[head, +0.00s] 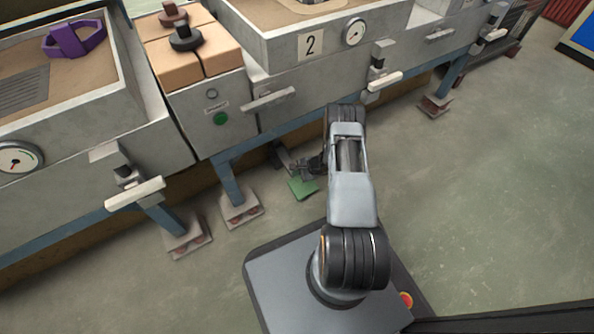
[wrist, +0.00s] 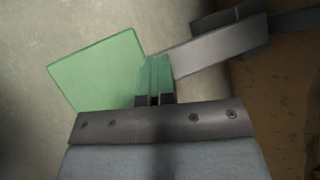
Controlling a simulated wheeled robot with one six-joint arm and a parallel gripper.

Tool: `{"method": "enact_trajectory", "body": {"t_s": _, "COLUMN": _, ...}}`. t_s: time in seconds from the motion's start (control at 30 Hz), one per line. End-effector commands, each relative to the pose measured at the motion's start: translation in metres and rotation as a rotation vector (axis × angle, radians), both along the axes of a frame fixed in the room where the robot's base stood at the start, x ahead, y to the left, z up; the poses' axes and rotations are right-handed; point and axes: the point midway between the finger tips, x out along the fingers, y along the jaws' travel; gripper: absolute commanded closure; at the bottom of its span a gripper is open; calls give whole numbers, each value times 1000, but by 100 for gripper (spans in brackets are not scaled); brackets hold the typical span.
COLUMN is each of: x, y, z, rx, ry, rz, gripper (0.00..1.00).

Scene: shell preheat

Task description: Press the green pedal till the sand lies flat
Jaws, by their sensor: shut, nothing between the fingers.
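The green pedal (head: 302,188) is a flat plate low beneath the bench, on a grey arm that runs back under it. It shows larger in the wrist view (wrist: 95,72), with its grey lever (wrist: 215,48) to the right. My gripper (head: 306,171) is shut and empty at the pedal's back edge. In the wrist view its closed fingers (wrist: 155,75) overlap the pedal's right edge; I cannot tell whether they touch it. Sand (head: 268,12) shows in the tray of box 2, cut off by the top edge. Its surface is only partly visible.
The left box (head: 150,118) holds sand with a purple part (head: 75,40) and a grate. Tan blocks (head: 175,62) with dark knobs stand between the boxes. Blue bench legs (head: 228,182) with footplates flank the pedal on the left.

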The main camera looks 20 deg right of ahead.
Motion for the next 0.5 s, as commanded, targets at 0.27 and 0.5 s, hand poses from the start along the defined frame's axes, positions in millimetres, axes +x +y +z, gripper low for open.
{"method": "enact_trajectory", "body": {"t_s": 0.27, "x": -5, "y": 1, "z": -7, "rx": 1, "ry": 11, "rz": -1, "gripper": 100}}
{"method": "enact_trajectory", "body": {"t_s": 0.5, "x": -6, "y": 1, "z": -8, "rx": 1, "ry": 14, "rz": -1, "gripper": 100}}
